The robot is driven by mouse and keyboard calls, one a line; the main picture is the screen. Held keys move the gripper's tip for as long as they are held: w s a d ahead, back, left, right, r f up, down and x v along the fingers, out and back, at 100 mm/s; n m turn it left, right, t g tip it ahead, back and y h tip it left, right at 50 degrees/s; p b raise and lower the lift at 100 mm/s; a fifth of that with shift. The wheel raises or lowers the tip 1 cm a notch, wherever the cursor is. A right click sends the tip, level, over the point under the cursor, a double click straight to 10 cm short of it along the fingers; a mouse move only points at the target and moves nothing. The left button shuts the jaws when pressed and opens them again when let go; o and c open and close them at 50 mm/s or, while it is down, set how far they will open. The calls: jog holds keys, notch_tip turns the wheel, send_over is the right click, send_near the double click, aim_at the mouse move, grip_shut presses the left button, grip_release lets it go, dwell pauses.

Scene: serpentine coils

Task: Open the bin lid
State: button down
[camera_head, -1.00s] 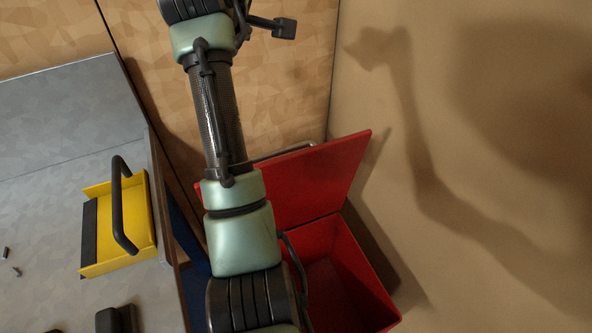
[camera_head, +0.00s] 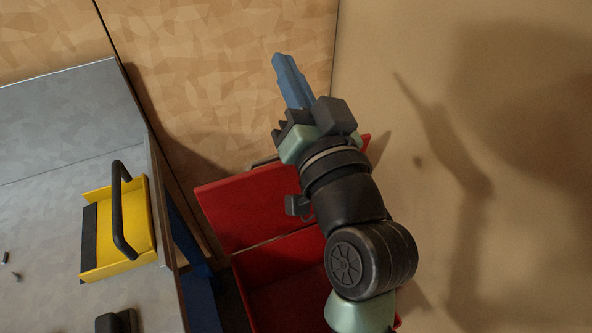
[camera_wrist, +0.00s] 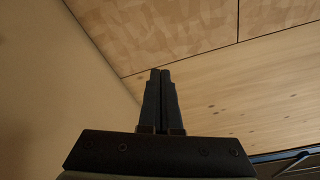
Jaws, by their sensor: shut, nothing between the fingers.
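The red bin (camera_head: 285,295) stands on the floor to the right of the workbench, partly hidden behind my arm. Its red lid (camera_head: 245,212) is raised and leans back toward the wall, so the bin's inside shows. My gripper (camera_head: 279,58) is above and behind the lid in the head view, pointing up and away, and looks apart from it. In the wrist view my gripper (camera_wrist: 160,72) has its fingers together with nothing between them. The bin and lid do not show in the wrist view.
A grey workbench (camera_head: 60,130) is at the left. A yellow dustpan-like tool (camera_head: 125,235) with a black handle lies on it. Wooden panels (camera_head: 220,60) stand behind the bin, and a plain tan wall (camera_head: 480,90) closes the right side.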

jog(key=s+d+f+m, duration=0.2)
jog(key=s+f+m, duration=0.2)
jog(key=f, duration=0.4)
jog(key=s+d+f+m+g+y, duration=0.15)
jog(key=s+f+m, duration=0.25)
jog(key=f, duration=0.4)
jog(key=s+d+f+m+h, duration=0.15)
jog(key=s+f+m, duration=0.25)
jog(key=f, duration=0.4)
jog(key=y+p, duration=0.1)
jog(key=p, duration=0.2)
send_near(295, 175)
jog(key=w+a+r, duration=0.3)
jog(key=w+r, duration=0.1)
jog(key=r, duration=0.1)
jog(key=shift+w+a+f, duration=0.2)
jog(key=shift+w, duration=0.5)
